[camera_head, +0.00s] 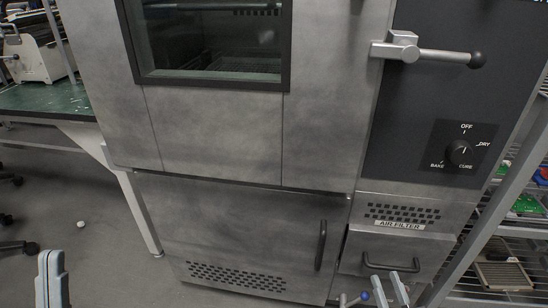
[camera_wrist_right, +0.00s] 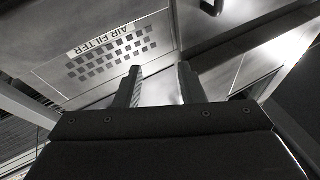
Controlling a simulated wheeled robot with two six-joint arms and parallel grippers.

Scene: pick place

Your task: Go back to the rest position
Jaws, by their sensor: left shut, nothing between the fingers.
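My left gripper (camera_head: 50,266) shows at the bottom left of the head view, shut and empty, above the grey floor. My right gripper (camera_head: 385,278) shows at the bottom right of the head view, in front of the lower part of a large grey metal oven (camera_head: 215,130). In the right wrist view, the two fingers of my right gripper (camera_wrist_right: 160,80) stand apart with nothing between them. The oven's perforated air filter panel (camera_wrist_right: 112,52) is beyond them. Most of both arms is out of view.
The oven has a lever handle (camera_head: 430,54), a dial (camera_head: 459,153) and lower door handles (camera_head: 320,245). A wire rack (camera_head: 500,240) with boards stands at the right. A green-topped bench (camera_head: 45,98) is at the left. The floor (camera_head: 85,215) at the lower left is mostly clear.

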